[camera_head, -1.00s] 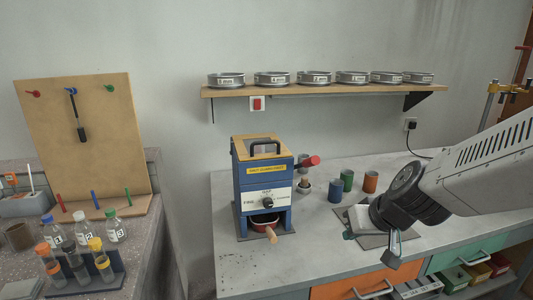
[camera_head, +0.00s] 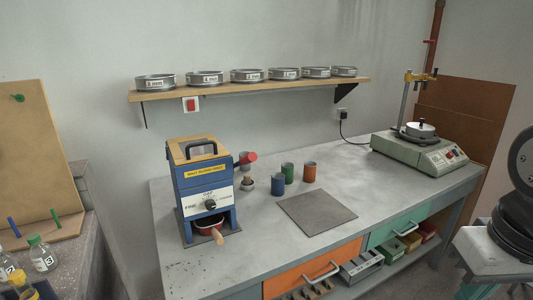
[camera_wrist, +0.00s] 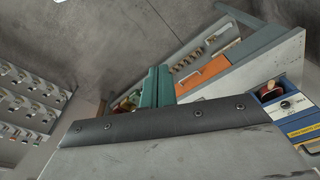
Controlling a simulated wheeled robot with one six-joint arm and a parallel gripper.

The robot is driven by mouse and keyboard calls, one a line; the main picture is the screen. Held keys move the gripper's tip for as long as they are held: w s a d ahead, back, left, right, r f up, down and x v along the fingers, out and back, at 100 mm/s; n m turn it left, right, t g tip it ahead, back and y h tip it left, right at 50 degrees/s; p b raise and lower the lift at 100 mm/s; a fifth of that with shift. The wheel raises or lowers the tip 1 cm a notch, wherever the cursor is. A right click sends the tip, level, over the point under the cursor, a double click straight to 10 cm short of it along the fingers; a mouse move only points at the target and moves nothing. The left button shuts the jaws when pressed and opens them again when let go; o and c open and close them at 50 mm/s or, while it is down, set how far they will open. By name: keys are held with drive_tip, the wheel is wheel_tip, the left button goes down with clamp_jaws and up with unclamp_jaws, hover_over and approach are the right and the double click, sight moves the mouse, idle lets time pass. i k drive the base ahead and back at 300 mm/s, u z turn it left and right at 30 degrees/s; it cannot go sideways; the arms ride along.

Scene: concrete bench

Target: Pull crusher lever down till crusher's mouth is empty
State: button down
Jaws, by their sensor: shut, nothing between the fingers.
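The crusher (camera_head: 204,185) is a blue box with a wooden top, a black handle, a yellow label and a white dial panel. It stands upright at the left of the bench; its blue body also shows at the right of the wrist view (camera_wrist: 303,124). Its lever ends in a red grip (camera_head: 248,157) sticking out on the right side. The inside of its mouth is hidden. A red pan with a wooden handle (camera_head: 217,238) sits in its lower opening. My gripper (camera_wrist: 157,86) shows only in the wrist view, its green fingers shut and empty, well apart from the crusher.
Blue (camera_head: 277,184), green and orange (camera_head: 309,172) cups and a small mortar (camera_head: 248,185) stand right of the crusher. A grey mat (camera_head: 316,213) lies bare. A sieve shaker (camera_head: 420,154) stands far right. A shelf (camera_head: 250,92) of sieves hangs above. My arm is at the right edge.

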sight(248, 158)
drive_tip(key=k, duration=0.5)
drive_tip(key=u, duration=1.05)
drive_tip(key=i, duration=1.05)
drive_tip(key=z, duration=1.15)
